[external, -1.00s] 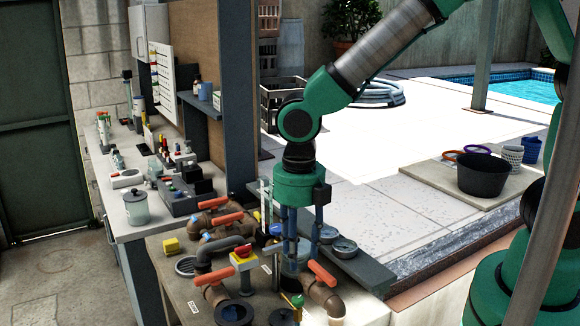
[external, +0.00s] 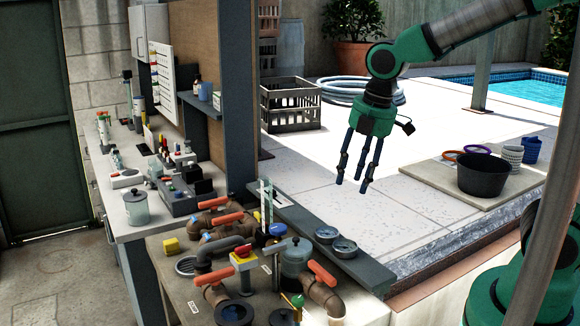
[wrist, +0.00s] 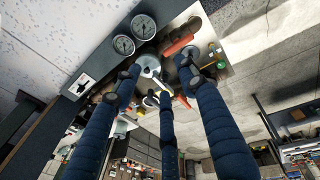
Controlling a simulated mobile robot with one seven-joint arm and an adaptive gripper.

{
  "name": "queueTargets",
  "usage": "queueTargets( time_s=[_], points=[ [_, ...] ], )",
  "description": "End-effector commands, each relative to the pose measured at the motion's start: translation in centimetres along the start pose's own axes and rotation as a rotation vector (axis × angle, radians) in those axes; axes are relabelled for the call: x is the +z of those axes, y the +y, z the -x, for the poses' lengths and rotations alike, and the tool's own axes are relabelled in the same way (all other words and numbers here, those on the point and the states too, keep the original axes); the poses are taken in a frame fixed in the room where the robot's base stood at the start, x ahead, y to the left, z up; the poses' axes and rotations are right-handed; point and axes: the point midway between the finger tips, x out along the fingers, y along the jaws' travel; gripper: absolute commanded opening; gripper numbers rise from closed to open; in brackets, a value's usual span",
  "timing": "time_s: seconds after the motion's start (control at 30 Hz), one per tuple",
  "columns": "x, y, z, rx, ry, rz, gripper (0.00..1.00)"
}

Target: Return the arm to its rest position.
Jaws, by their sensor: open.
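My gripper (external: 358,183) hangs in the air above the pale paving, to the right of the pipe bench (external: 185,298). Its dark blue fingers point down, are spread apart and hold nothing. In the wrist view the fingers (wrist: 165,95) reach in from below with open space between them. A grey lidded pot (external: 295,262) stands on the bench among the pipes. My green arm reaches in from the upper right.
Two gauges (external: 335,240) sit on the grey ledge (external: 345,262) behind the bench. Orange-handled pipes (external: 318,285) rise from the bench top. A black bucket (external: 484,178) and cups (external: 531,150) stand on a slab at right. A metal post (external: 548,210) crosses the right foreground.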

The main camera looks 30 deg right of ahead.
Motion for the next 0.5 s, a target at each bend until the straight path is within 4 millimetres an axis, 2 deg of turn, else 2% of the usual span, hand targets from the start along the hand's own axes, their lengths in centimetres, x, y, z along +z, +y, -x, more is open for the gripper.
queueTargets(
  time_s=[0.03, 0.1, 0.27, 0.5],
  points=[
    [1.9, 0.0, 0.5, 0.023, 0.003, -0.095, 0.42],
    [4.0, -0.3, 1.4, 0.048, 0.007, -0.226, 0.42],
    [8.9, -1.4, 3.1, 0.105, 0.021, -0.526, 0.42],
    [15.3, -4.3, 5.1, 0.198, 0.06, -0.972, 0.42]
  ],
)
